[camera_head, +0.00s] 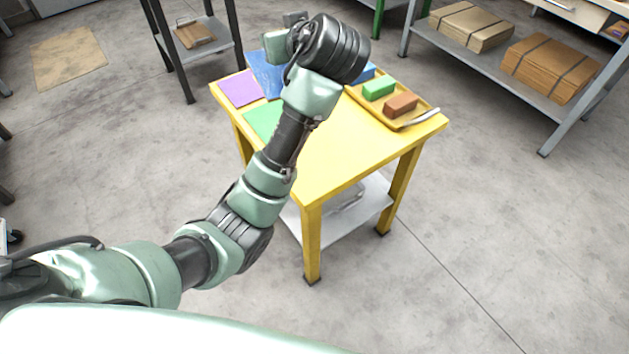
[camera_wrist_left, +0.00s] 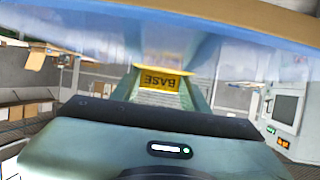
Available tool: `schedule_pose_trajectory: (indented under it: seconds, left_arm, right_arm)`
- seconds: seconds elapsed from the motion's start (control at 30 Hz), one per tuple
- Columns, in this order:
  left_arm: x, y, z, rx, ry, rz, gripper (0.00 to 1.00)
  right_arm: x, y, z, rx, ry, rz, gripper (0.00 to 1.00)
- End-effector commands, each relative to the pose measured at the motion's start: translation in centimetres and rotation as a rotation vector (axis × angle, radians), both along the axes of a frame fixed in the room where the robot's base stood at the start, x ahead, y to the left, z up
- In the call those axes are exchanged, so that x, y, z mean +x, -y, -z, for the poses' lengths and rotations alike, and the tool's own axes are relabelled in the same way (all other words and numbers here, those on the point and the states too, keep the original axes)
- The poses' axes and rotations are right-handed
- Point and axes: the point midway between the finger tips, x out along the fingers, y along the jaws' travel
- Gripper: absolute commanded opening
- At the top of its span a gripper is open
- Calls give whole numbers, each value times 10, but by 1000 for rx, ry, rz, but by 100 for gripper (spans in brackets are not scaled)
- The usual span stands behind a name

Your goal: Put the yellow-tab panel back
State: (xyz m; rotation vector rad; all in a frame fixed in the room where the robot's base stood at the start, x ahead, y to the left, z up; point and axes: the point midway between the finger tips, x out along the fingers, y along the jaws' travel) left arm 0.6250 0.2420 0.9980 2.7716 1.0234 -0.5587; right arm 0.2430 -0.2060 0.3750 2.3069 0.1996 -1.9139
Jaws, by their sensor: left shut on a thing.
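My left gripper (camera_wrist_left: 160,80) shows close up in the left wrist view, its fingers coming in around a yellow tab (camera_wrist_left: 161,84). The tab reads BASE upside down, and the gripper is shut on it. A blurred blue surface with a brown edge spans the top of that view; I cannot tell whether it belongs to the panel. In the head view my left arm reaches over the yellow table, and its wrist hides most of the gripper and what it holds. My right gripper is in neither view.
A yellow tray (camera_head: 414,118) holds a green bar (camera_head: 378,88) and a brown bar (camera_head: 400,105). The table's front part is bare.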

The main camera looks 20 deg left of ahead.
Motion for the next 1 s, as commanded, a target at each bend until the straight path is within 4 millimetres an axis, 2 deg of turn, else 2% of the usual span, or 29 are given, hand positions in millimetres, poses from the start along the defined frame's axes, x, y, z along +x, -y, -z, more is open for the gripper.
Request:
schedule_pose_trajectory:
  seconds: [0.03, 0.1, 0.23, 0.47, 0.57, 0.9, 1.0]
  left_arm:
    - [3, 5, 30, -4, -1, -36, 3]
    - [6, 10, 46, -4, -1, -82, 3]
    - [8, 17, 63, -3, 0, -150, 3]
    - [8, 25, 76, 1, 0, -199, 3]
    - [8, 24, 92, 3, -3, -203, 3]
    - [7, 24, 183, 5, -4, -202, 3]
    - [7, 24, 205, 5, -2, -201, 3]
  right_arm:
    - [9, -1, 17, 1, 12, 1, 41]
    - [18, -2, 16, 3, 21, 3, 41]
    - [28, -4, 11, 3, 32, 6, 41]
    - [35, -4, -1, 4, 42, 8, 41]
    - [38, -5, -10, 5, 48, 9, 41]
    - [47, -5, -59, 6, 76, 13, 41]
    - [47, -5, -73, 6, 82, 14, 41]
